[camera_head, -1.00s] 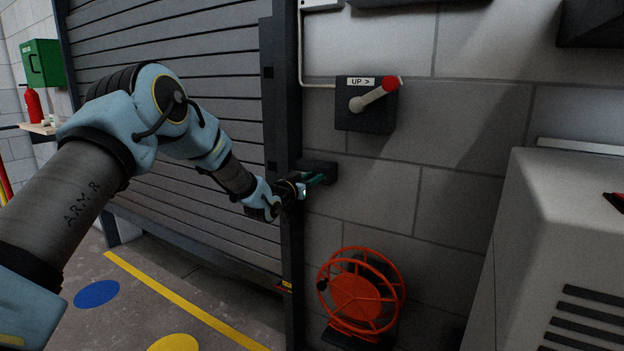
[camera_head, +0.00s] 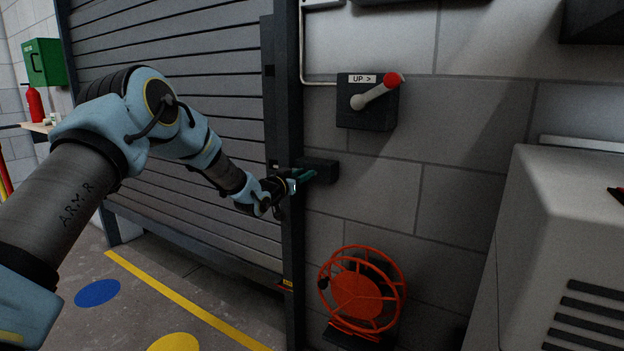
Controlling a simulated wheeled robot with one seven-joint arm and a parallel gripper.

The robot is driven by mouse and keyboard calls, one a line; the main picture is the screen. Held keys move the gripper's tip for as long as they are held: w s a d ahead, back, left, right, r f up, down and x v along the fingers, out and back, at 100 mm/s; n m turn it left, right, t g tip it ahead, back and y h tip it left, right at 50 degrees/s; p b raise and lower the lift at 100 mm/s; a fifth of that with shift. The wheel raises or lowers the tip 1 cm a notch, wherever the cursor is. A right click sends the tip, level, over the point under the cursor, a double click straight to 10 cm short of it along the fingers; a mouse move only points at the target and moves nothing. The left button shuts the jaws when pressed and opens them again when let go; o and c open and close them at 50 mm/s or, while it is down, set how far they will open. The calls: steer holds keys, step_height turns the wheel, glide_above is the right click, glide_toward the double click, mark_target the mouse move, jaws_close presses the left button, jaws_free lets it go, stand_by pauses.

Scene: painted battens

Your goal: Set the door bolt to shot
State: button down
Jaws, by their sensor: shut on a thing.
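The door bolt's dark housing (camera_head: 323,171) is fixed to the grey block wall, just right of the shutter's dark upright. My gripper (camera_head: 300,177) is at the left end of this housing, in front of the upright. Its teal fingers are shut on the bolt's handle. The handle itself is small and mostly hidden by the fingers, and I cannot make out the bolt's bar. My arm comes in from the left, across the shutter.
A lever box (camera_head: 366,104) marked "UP >" with a red-ended lever is above the bolt. An orange hose reel (camera_head: 357,298) is below it. A pale cabinet (camera_head: 560,230) stands at the right. The grey roller shutter (camera_head: 215,70) is behind my arm.

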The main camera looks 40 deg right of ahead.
steer(key=shift+w+a, duration=0.15)
steer(key=shift+w, duration=0.4)
steer(key=c, duration=0.6)
jaws_free()
steer(key=b+v, duration=0.1)
steer(key=v, duration=0.9)
steer(key=shift+a, duration=0.4)
